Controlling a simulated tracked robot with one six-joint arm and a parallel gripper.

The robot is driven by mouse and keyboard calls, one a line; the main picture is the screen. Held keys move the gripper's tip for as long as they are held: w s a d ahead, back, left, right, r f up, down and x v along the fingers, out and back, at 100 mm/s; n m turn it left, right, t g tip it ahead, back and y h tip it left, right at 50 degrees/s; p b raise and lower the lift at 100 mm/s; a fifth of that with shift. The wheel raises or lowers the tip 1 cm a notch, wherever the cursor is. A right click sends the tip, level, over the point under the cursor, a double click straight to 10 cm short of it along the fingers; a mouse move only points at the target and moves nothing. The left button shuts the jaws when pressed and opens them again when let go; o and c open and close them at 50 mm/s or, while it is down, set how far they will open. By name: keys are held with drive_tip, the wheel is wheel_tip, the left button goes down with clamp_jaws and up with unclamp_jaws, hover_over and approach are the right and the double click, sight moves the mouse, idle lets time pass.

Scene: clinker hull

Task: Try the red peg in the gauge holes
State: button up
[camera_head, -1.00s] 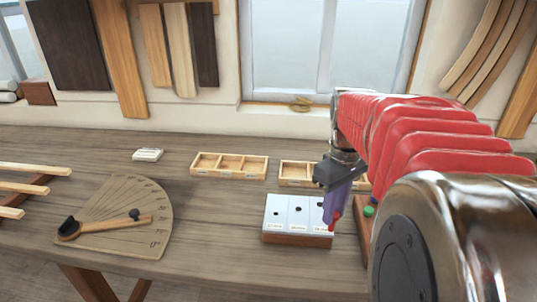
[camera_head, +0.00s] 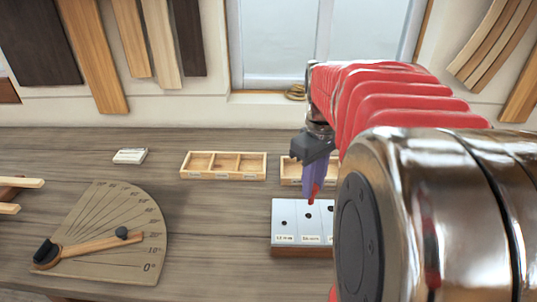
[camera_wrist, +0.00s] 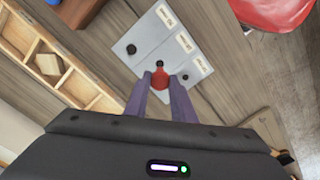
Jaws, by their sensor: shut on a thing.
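The gauge block (camera_head: 286,207) is a pale plate on a brown wooden base, with dark holes and a label in front of each. My gripper (camera_head: 313,188) has purple fingers shut on the red peg (camera_head: 311,201), pointing down. In the wrist view my gripper (camera_wrist: 160,88) holds the red peg (camera_wrist: 159,80) over the plate, right beside the middle hole (camera_wrist: 160,63). The peg looks above the plate; I cannot tell the exact gap.
A wooden compartment tray (camera_head: 223,154) stands behind the gauge at left; a second tray (camera_head: 290,171) is partly hidden by my arm. A fan-shaped angle board (camera_head: 110,230) with a wooden pointer lies at front left. A small pale block (camera_head: 130,156) lies further back. Bare bench separates them.

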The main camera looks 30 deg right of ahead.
sight(310, 203)
drive_tip(key=shift+w, duration=0.1)
drive_tip(key=shift+f, duration=0.1)
idle(0.3)
drive_tip(key=shift+f, duration=1.9)
drive_tip(key=shift+f, duration=1.55)
drive_tip(key=shift+r, duration=0.1)
idle(0.7)
drive_tip(key=shift+r, duration=2.5)
